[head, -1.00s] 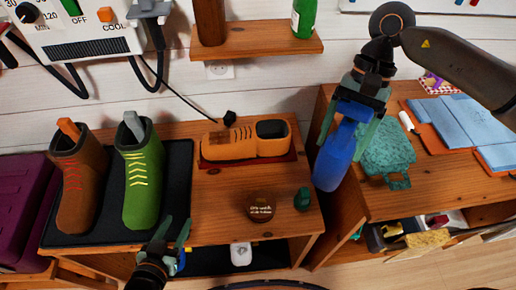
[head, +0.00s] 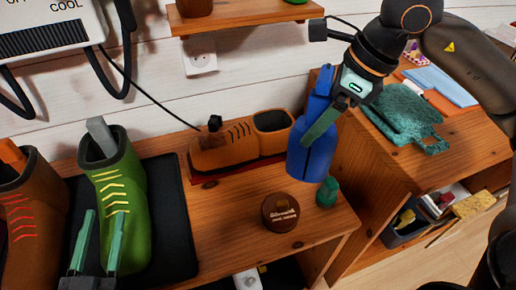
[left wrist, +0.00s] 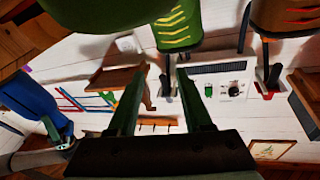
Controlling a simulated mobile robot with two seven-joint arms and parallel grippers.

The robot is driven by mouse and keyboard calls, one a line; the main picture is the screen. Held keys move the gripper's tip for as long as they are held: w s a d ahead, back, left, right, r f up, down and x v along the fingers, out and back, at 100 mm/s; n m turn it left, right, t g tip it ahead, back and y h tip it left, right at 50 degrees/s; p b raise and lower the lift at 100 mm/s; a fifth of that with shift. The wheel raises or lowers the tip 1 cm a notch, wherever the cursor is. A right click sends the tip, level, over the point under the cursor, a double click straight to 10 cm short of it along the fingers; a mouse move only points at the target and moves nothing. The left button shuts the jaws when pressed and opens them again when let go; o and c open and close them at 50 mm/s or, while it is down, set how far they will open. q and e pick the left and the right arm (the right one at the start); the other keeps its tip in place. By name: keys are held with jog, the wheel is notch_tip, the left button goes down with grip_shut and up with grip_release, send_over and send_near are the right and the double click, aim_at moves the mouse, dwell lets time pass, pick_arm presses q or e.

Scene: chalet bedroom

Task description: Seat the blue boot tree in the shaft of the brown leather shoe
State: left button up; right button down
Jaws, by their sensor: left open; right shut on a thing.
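The brown leather shoe (head: 232,150) lies on a thin red mat (head: 230,178) on the wooden bench, its dark shaft opening (head: 273,121) facing up at its right end. My right gripper (head: 316,132) is shut on the blue boot tree (head: 311,158). It holds the tree upright, wide end down, just right of the shoe and apart from the opening in the picture. The tree also shows at the left of the left wrist view (left wrist: 30,98). My left gripper (head: 103,218) is open and empty in front of the green boot; its fingers also show in the left wrist view (left wrist: 157,74).
A green boot (head: 135,225) with a grey tree and a brown boot (head: 30,230) with an orange tree stand on a dark tray (head: 172,215). A round brown tin (head: 281,212) and a small green item (head: 327,192) sit in front of the shoe. A shelf (head: 240,18) hangs above.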

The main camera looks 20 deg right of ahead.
pick_arm(q)
jog(key=shift+a+r, duration=0.1)
jog(key=shift+a, duration=0.2)
pick_arm(e)
jog(key=shift+w+a+f+m, duration=0.15)
jog(key=shift+f+m, duration=0.05)
jog(key=shift+m, duration=0.3)
jog(key=shift+w, duration=0.3)
pick_arm(q)
notch_tip(320, 180, down, 2)
jog(key=shift+w+a+f+y, duration=0.1)
jog(key=shift+w+y, duration=0.05)
jog(key=shift+y, duration=0.15)
jog(key=shift+f+g, duration=0.4)
jog(key=shift+r, duration=0.2)
jog(key=shift+r+t, duration=0.3)
jog(key=shift+r, duration=0.25)
pick_arm(e)
jog(key=w, duration=1.7)
jog(key=shift+d, duration=0.45)
jog(key=shift+w+f, duration=0.1)
jog(key=shift+f, duration=0.15)
